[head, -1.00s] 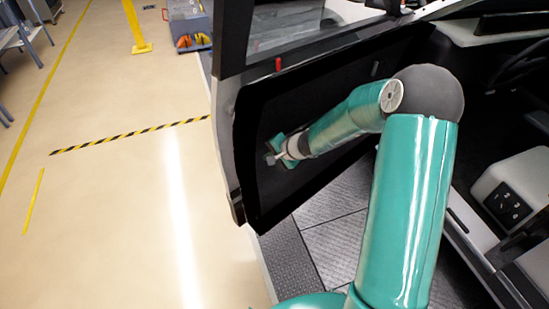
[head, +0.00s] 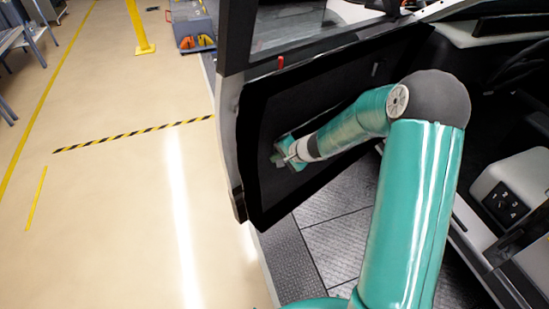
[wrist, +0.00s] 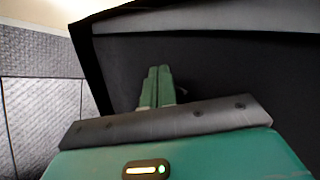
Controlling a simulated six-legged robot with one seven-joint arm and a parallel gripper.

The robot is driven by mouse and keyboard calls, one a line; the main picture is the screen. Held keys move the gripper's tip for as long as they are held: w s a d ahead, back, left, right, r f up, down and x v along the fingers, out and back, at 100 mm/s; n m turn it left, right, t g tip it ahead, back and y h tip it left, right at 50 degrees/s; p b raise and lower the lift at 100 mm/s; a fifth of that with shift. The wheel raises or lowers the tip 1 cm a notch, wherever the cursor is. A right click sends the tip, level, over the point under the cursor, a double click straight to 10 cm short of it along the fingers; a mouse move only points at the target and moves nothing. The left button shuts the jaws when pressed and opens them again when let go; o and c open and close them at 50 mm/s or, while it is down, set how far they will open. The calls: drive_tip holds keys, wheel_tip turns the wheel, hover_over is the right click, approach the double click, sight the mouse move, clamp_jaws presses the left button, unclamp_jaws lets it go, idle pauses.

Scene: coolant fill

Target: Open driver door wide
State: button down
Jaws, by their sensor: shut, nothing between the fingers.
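The driver door (head: 345,103) stands partly open in the head view, its dark inner panel facing me and its window frame above. My gripper (head: 283,158) is at the inner panel, toward the door's free edge on the left. In the wrist view my gripper's green fingers (wrist: 157,80) are closed together with nothing between them, pointing at the dark door panel (wrist: 230,70). The fingertips look close to or against the panel; I cannot tell if they touch. A small red tab (head: 281,62) sits on the door's upper edge.
The cab interior with a seat-side control box (head: 500,200) is at the right. Grey textured floor plates (head: 335,235) lie below the door. Open beige floor (head: 120,220) with striped tape lies left of the door. A yellow post (head: 138,28) stands at the back.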

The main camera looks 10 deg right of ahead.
drive_tip(key=s+a+v, duration=0.1)
drive_tip(key=v, duration=1)
drive_tip(key=s+a+r+n+g+h, duration=0.1)
drive_tip(key=s+a+r+n, duration=0.2)
drive_tip(key=s+r, duration=0.35)
drive_tip(key=s+a+r+n+g+h, duration=0.1)
drive_tip(key=s+a+r+n, duration=0.25)
drive_tip(key=s+r, duration=0.3)
drive_tip(key=s+d+r+n+h, duration=0.1)
drive_tip(key=s+d+r+h, duration=0.1)
drive_tip(key=s, duration=0.5)
drive_tip(key=s+d+r+n+h, duration=0.2)
drive_tip(key=s+r, duration=0.2)
drive_tip(key=s, duration=0.3)
drive_tip(key=shift+s+d+r+t, duration=0.25)
drive_tip(key=shift+s+d+t, duration=0.05)
drive_tip(key=shift+s+t, duration=0.1)
drive_tip(key=shift+d, duration=0.1)
